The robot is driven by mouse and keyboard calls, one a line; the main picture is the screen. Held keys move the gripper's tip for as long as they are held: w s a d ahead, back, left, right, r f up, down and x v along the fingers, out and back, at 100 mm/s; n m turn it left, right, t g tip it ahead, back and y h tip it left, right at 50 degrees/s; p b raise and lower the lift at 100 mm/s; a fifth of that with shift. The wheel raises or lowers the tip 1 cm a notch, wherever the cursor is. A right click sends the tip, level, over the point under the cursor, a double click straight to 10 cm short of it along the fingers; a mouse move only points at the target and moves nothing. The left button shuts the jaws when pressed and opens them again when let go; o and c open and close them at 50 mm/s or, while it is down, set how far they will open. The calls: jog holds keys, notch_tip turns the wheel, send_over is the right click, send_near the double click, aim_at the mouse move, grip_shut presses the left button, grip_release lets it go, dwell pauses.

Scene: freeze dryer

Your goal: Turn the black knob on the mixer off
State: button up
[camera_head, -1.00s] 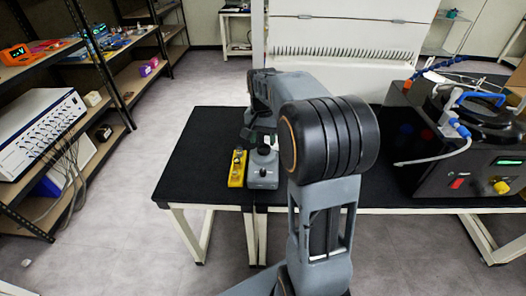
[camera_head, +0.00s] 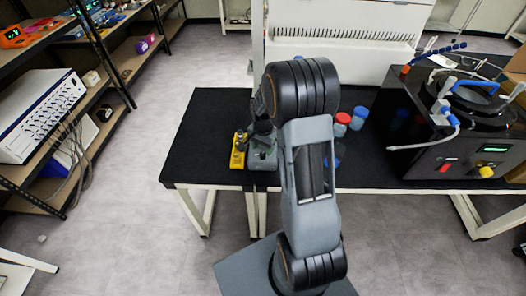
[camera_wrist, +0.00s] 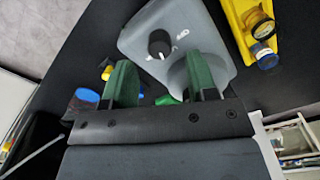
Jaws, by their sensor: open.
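The mixer is a small grey device with a black knob (camera_wrist: 160,44) on its face, near a printed label. In the wrist view the grey mixer body (camera_wrist: 200,35) lies beyond my fingertips. In the head view the mixer (camera_head: 262,160) stands near the front edge of the black table, partly hidden by my arm. My gripper (camera_wrist: 160,82) is open, with two green fingers spread apart and nothing between them. The knob sits just past the fingertips, roughly midway between them, and looks untouched. The height gap between fingers and knob is hard to judge.
A yellow device (camera_head: 239,150) stands close to the mixer's left side. Capped bottles, one with a red lid (camera_head: 343,118), stand right of my arm. A large black freeze dryer (camera_head: 445,135) fills the table's right end. The black table (camera_head: 200,140) is bare at left.

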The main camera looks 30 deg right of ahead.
aim_at(263, 153)
jog(key=shift+f, duration=1.65)
jog(key=c, duration=0.9)
jog(key=shift+c, duration=0.2)
